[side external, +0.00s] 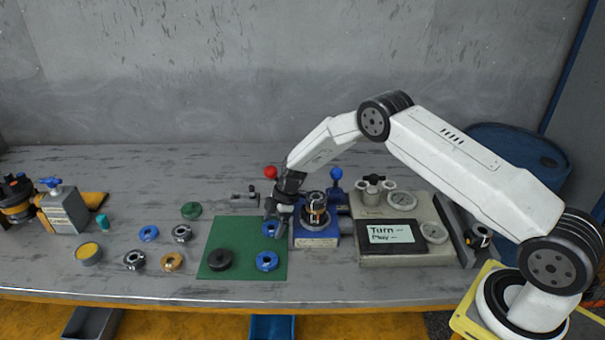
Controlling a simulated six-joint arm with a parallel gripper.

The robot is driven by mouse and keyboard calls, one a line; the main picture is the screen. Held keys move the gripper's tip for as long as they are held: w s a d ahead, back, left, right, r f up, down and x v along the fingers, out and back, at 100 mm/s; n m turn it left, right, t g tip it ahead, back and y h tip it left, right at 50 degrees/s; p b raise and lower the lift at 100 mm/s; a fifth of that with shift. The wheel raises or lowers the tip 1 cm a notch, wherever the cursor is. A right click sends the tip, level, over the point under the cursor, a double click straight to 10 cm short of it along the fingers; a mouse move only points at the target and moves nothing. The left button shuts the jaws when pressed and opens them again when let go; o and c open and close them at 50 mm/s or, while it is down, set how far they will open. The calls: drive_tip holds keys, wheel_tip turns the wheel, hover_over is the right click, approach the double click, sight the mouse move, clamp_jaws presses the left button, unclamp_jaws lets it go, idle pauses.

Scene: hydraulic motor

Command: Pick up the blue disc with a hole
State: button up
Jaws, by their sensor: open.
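Three blue ring-like parts are in view. One blue disc (269,229) lies on the green mat (237,229) near its upper right, partly hidden by my gripper. A second blue disc (267,261) lies at the mat's lower right, with a dark centre. A third blue disc (149,233) lies on the bare table to the left of the mat. My gripper (277,217) is open and points down just above the first blue disc. I cannot tell whether its fingers touch the disc.
A black disc (220,259) lies on the mat. A blue-based motor assembly (316,231) stands close to the right of my gripper. A gauge box (401,228) is further right. Several rings and a green disc (191,210) lie to the left.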

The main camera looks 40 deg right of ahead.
clamp_jaws()
drive_tip(key=shift+r, duration=0.2)
wheel_tip(320, 180, up, 10)
idle(0.9)
drive_tip(key=shift+r, duration=0.1)
idle(0.6)
drive_tip(key=shift+r, duration=0.35)
drive_tip(key=shift+r, duration=0.2)
